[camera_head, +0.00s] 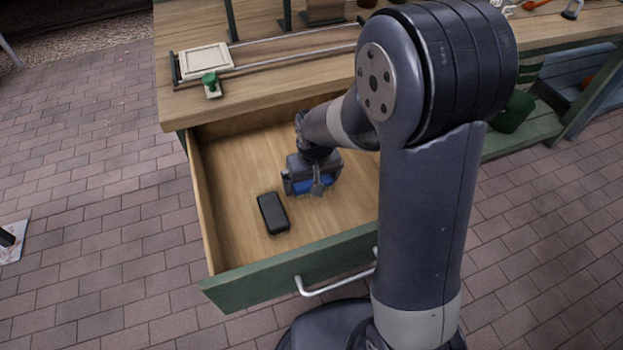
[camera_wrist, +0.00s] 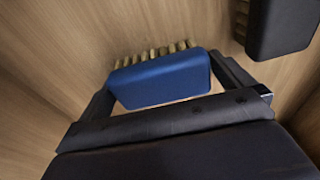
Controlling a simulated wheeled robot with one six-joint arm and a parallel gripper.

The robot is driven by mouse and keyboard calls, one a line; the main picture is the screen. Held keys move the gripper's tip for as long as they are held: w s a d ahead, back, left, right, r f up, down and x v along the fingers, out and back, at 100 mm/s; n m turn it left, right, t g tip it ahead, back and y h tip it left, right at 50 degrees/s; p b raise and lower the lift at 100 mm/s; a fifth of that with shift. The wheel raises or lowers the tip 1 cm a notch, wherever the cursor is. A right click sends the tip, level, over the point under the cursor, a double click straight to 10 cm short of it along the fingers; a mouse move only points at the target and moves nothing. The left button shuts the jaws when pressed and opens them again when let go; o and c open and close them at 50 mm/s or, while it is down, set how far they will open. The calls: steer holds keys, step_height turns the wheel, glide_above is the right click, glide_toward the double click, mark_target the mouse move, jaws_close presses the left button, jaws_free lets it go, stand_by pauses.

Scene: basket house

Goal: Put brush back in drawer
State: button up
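A blue brush (camera_wrist: 160,80) with pale bristles is between the two fingers of my gripper (camera_wrist: 160,85) in the wrist view, and both fingers meet its ends. In the head view my gripper (camera_head: 310,184) is low inside the open drawer (camera_head: 290,268), with the blue brush (camera_head: 320,187) partly hidden behind it. The bristles are close to the drawer floor; whether they touch it I cannot tell. A black brush (camera_head: 272,213) lies on the drawer floor to the left and nearer the front. It also shows in the wrist view (camera_wrist: 282,25), at the upper right, with pale bristles.
The wooden workbench top (camera_head: 185,106) is above the drawer, with a frame of metal rails and a green knob (camera_head: 210,80) on it. The drawer's left side has free floor. My arm covers its right part. A metal handle (camera_head: 335,285) is on the green front.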

step_height(320, 180, up, 12)
steer(key=s+p, duration=0.1)
steer(key=p, duration=0.1)
steer(key=shift+s+d, duration=0.25)
steer(key=shift+s, duration=0.1)
steer(key=shift+r, duration=0.1)
steer(key=shift+c, duration=0.3)
stand_by(0.9)
